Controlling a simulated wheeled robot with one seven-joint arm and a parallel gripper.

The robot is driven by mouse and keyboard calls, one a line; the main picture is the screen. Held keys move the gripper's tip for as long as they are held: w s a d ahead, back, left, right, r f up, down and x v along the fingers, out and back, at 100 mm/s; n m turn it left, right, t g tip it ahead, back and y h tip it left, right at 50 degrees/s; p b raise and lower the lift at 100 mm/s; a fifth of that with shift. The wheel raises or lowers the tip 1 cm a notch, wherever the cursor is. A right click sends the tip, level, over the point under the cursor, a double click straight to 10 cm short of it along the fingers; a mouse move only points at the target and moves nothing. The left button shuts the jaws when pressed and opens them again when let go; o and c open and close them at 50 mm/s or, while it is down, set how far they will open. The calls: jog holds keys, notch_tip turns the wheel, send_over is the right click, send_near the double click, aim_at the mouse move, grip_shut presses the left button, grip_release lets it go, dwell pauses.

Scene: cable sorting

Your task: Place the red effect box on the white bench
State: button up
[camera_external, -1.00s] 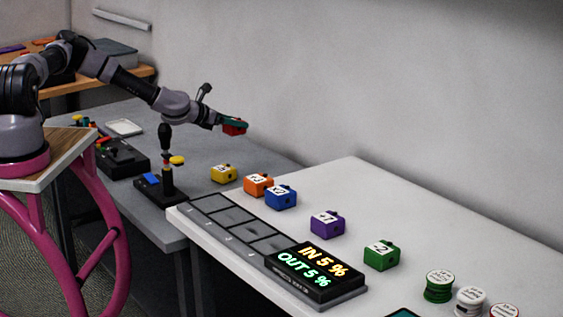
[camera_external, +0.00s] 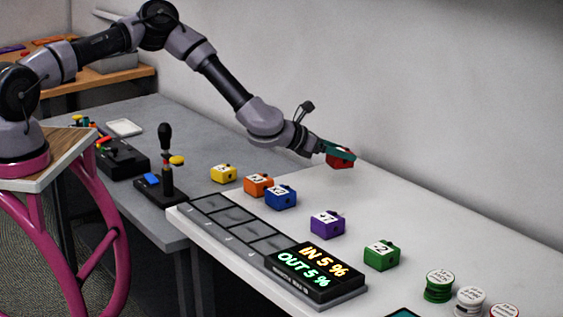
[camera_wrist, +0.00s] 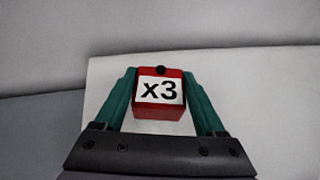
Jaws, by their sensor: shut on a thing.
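The red effect box (camera_external: 341,159) is held in the air by my gripper (camera_external: 332,151) over the back part of the white bench (camera_external: 440,225). In the wrist view, the red box (camera_wrist: 160,112) carries a white label reading "x3". The two green fingers of my gripper (camera_wrist: 162,100) press on its left and right sides. The white bench (camera_wrist: 255,85) shows beneath and beyond the box in the wrist view. The gap under the box is hard to judge.
On the white bench stand an orange box (camera_external: 258,184), a blue box (camera_external: 281,197), a purple box (camera_external: 327,223) and a green box (camera_external: 382,255). A slotted display unit (camera_external: 315,271) lies at the front edge. A yellow box (camera_external: 223,173) stands on the grey table (camera_external: 215,135). Spools (camera_external: 439,285) stand at right.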

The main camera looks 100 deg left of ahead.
jog(key=w+d+r+m+h, duration=0.1)
jog(key=w+d+r, duration=0.15)
jog(key=d, duration=0.65)
jog(key=w+d+r, duration=0.1)
jog(key=w+d, duration=0.3)
jog(key=d, duration=0.5)
jog(key=t, duration=0.1)
send_over(364, 244)
notch_tip(364, 244, down, 3)
jog(key=shift+f+m+h, duration=0.1)
jog(key=shift+m+h, duration=0.2)
jog(key=shift+m, duration=0.1)
jog(key=shift+a+f, duration=0.1)
jog(key=shift+f, duration=2)
jog(key=shift+f, duration=0.15)
jog(key=o, duration=1.5)
jog(key=shift+c, duration=0.2)
